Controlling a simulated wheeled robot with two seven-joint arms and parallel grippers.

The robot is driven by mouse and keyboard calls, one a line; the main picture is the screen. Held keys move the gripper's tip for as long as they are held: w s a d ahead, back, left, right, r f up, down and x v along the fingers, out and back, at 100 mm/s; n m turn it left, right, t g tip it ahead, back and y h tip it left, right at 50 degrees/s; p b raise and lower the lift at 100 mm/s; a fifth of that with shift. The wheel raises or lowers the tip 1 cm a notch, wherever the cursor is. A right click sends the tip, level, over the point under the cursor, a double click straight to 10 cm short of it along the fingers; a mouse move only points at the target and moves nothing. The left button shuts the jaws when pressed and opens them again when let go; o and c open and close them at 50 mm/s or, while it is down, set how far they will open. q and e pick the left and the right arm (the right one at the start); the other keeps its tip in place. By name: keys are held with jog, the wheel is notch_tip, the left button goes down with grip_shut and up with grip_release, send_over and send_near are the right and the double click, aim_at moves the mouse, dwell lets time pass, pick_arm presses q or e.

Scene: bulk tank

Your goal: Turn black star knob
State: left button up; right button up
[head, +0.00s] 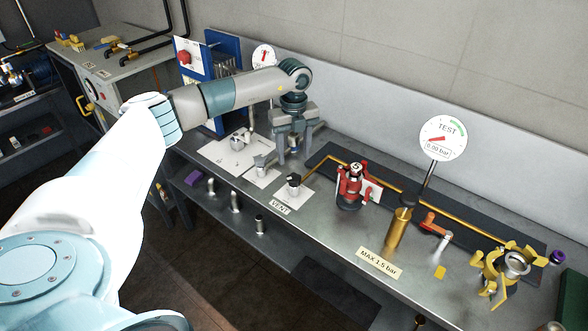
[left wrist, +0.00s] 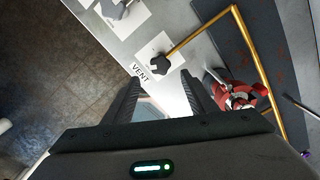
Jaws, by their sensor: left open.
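The black star knob (head: 293,180) sits on a short valve on a white plate marked VENT, near the bench's front edge. In the left wrist view the black star knob (left wrist: 160,66) shows beyond the fingertips, roughly in line with the gap between them. My left gripper (head: 293,155) points down over the bench, behind the knob and apart from it. Its two fingers (left wrist: 160,88) are spread with nothing between them. My right gripper is in neither view.
A brass pipe (head: 335,158) runs from the knob's valve along a dark strip. A red valve (head: 352,185) stands to its right, and metal fittings (head: 240,140) stand to its left. Further right are a test gauge (head: 442,138), an orange lever (head: 432,224) and a yellow clamp (head: 500,268).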

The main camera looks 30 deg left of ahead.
aim_at(294, 177)
pick_arm(q)
notch_tip(294, 177, down, 9)
jog(key=p, duration=0.2)
jog(key=shift+r+p, duration=0.15)
jog(key=shift+p, duration=0.25)
jog(key=c, duration=1.1)
